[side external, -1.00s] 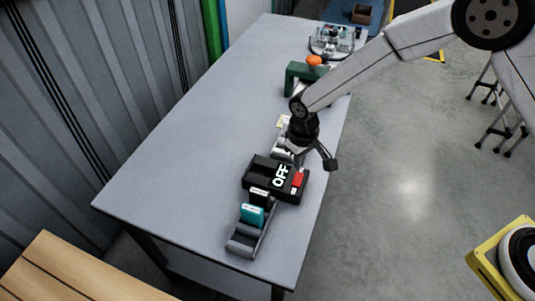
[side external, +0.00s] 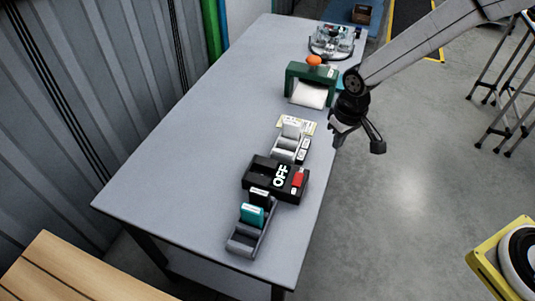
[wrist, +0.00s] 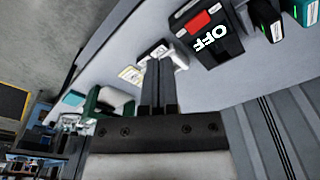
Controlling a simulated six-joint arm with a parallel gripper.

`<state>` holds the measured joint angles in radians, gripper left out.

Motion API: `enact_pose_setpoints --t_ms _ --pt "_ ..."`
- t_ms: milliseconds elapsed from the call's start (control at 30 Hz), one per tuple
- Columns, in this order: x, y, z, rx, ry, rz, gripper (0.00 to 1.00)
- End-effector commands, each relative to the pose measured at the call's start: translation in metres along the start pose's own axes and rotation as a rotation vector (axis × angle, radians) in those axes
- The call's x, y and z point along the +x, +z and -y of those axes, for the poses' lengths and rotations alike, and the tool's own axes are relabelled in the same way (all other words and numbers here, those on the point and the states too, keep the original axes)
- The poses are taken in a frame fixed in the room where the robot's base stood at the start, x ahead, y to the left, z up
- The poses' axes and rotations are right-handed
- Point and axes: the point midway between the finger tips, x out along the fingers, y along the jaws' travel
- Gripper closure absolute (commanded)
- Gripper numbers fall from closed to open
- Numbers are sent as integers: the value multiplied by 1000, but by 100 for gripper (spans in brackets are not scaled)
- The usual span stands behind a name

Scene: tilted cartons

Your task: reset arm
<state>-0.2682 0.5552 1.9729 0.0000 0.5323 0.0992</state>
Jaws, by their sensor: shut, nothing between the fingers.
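My gripper (side external: 336,138) hangs at the right edge of the grey table (side external: 180,150), in the side external view. It is shut and empty. In the wrist view its two fingers (wrist: 158,82) lie together, pointing up the picture. My arm reaches in from the upper right. A black box marked OFF with a red button (side external: 275,180) stands on the table, below and left of my gripper; it also shows at the top of the wrist view (wrist: 225,48).
A grey rack (side external: 242,243) holds a teal carton (side external: 252,214) and a black one. White cartons (side external: 290,140) stand beyond the OFF box. A green frame with an orange knob (side external: 297,74) and a round fixture (side external: 331,42) stand farther back. The table's left side is clear.

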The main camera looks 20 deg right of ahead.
Motion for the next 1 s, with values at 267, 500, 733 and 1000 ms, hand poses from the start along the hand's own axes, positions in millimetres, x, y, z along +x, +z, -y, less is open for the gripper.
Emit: enact_pose_setpoints --t_ms 267,500,733,1000 --pt "-40 48 -45 69 7 -62 100" --pt "-62 97 -74 124 20 -113 100" --pt "-71 132 -87 159 31 -144 100" --pt "-72 142 -89 167 35 -152 100"
